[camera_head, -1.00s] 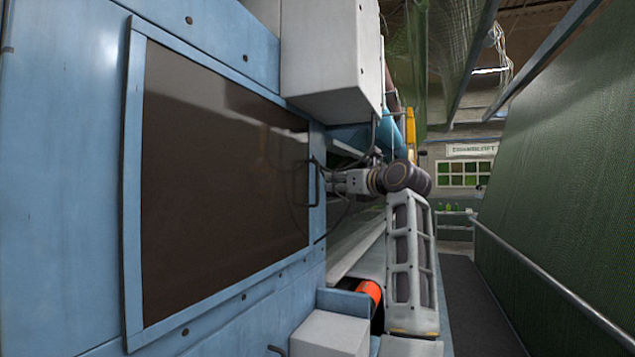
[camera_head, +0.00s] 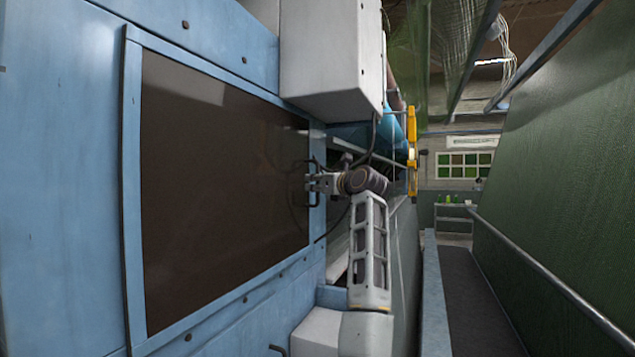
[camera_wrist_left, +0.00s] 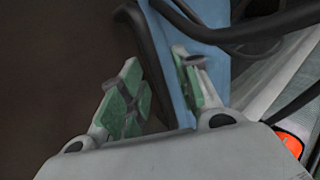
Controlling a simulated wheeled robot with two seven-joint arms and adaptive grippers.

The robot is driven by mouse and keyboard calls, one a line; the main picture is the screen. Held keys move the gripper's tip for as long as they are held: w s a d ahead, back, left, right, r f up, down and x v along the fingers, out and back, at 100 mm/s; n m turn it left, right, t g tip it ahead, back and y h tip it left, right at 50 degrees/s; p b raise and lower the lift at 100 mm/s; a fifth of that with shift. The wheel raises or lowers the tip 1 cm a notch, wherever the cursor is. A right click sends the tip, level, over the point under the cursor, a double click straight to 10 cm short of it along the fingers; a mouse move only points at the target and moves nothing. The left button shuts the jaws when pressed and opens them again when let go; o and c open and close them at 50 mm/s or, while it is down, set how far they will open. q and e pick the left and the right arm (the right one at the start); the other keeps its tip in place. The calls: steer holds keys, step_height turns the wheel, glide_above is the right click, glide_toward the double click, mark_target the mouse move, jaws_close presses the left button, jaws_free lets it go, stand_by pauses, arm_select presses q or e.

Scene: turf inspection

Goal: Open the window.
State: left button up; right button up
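The window (camera_head: 220,190) is a large dark pane in a blue frame (camera_head: 133,200), at the left of the head view. It looks closed. A thin black handle (camera_head: 315,163) stands on its right edge, partly hidden by my gripper. My left gripper (camera_head: 311,184) is at this handle. In the left wrist view, its two green-padded fingers (camera_wrist_left: 160,85) are spread apart. A dark bar (camera_wrist_left: 150,55), which looks like the handle, runs between them, nearer the left finger. I cannot tell whether it touches. My right gripper is not in view.
A white box (camera_head: 330,60) juts out above the handle. Another pale box (camera_head: 318,335) is below it. Black cables (camera_head: 340,215) hang near my gripper. A walkway (camera_head: 468,300) runs at the right, beside a metal handrail (camera_head: 550,280) and a green turf sheet (camera_head: 570,190).

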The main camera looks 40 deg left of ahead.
arm_select(q)
jaws_close()
stand_by(0.7)
